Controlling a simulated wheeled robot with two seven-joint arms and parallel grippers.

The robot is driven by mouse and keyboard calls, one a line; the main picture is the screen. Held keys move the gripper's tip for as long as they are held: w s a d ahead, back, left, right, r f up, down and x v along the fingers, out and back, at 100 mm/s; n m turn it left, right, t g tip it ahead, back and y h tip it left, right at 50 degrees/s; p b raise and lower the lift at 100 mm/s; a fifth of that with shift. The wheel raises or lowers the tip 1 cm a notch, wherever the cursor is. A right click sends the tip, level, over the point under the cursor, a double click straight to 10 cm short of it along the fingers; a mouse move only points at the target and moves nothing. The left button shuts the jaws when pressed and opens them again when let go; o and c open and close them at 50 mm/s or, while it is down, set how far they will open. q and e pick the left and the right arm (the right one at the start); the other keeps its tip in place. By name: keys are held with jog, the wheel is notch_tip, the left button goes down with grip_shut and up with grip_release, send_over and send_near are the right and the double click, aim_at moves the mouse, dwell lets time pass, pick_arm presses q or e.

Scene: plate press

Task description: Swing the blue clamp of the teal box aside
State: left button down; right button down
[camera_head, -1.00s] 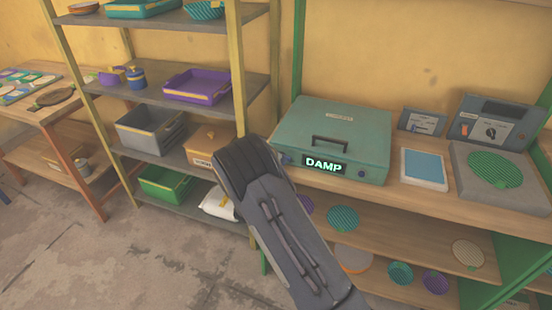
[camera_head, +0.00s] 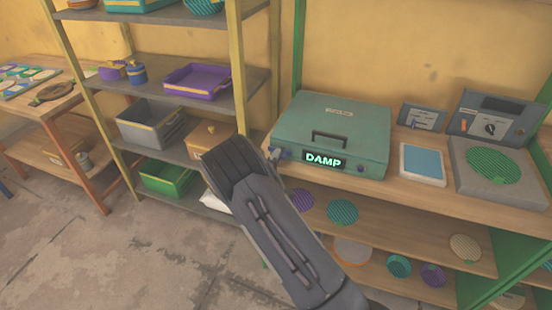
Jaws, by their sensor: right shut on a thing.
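The teal box (camera_head: 360,128) with a dark handle on its lid stands on the wooden shelf, its lid down. A lit display on its front reads DAMP. The blue clamp (camera_head: 283,155) is a small blue piece at the left end of the box's front. My right gripper (camera_head: 274,153) is at this left front end, shut on the blue clamp. Most of the gripper is hidden behind my own dark grey arm, so its fingers barely show. My left gripper is not in view.
A blue-topped pad (camera_head: 423,162), a grey device with a green ribbed disc (camera_head: 493,166) and control panels stand right of the box. Several discs lie on the shelf below. A yellow-posted rack (camera_head: 238,62) with bins is close on the left.

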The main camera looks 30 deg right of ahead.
jog(key=c, duration=1.4)
grip_release()
jog(key=shift+c, duration=0.2)
jog(key=b+v, duration=0.1)
jog(key=v, duration=0.7)
jog(key=shift+d, duration=0.1)
